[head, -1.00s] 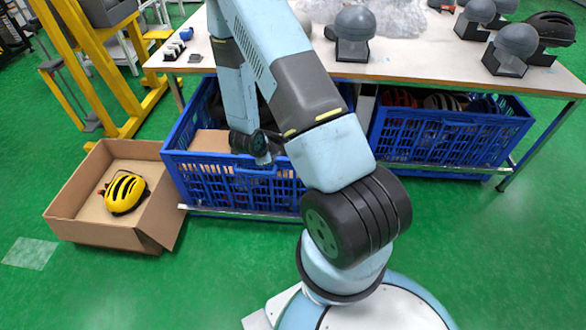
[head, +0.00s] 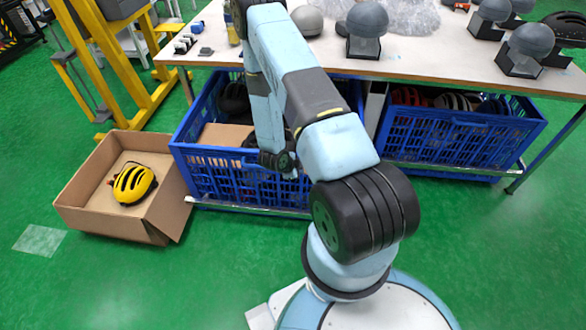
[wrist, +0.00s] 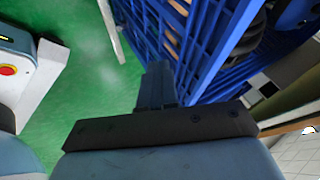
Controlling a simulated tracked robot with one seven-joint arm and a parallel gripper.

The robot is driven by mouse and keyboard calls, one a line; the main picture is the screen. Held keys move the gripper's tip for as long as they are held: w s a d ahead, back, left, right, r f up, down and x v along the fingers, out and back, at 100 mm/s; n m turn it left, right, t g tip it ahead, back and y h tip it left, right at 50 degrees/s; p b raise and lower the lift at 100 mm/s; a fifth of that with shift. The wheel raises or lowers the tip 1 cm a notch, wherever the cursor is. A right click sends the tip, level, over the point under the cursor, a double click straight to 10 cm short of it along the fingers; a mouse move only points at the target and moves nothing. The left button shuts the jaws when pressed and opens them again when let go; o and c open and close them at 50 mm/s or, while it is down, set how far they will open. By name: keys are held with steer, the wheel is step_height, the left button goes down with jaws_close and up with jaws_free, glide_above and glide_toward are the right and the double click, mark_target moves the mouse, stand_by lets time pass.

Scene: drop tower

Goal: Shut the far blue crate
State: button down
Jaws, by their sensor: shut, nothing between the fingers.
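Two blue lattice crates stand side by side under the table: a left one (head: 215,185) and a right one (head: 455,148). Both are open-topped. The left one juts out past the table edge; the right one sits more under the tabletop, with helmets inside. I cannot tell for certain which is the far one. My gripper (wrist: 157,80) is shut and empty. In the wrist view its fingers are close beside a blue crate wall (wrist: 212,45); contact is unclear.
The white-topped table (head: 440,62) carries grey helmet forms (head: 367,30). A cardboard box (head: 90,205) with a yellow helmet (head: 132,183) lies left of the left crate. A yellow frame (head: 120,65) stands behind it. Green floor in front is clear.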

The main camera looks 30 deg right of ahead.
steer(key=shift+w+d+f, duration=0.2)
steer(key=shift+w+d, duration=0.5)
steer(key=shift+w, duration=0.2)
steer(key=shift+w+d+f, duration=0.15)
steer(key=shift+w+d, duration=0.55)
steer(key=shift+w, duration=0.15)
steer(key=shift+a, duration=0.1)
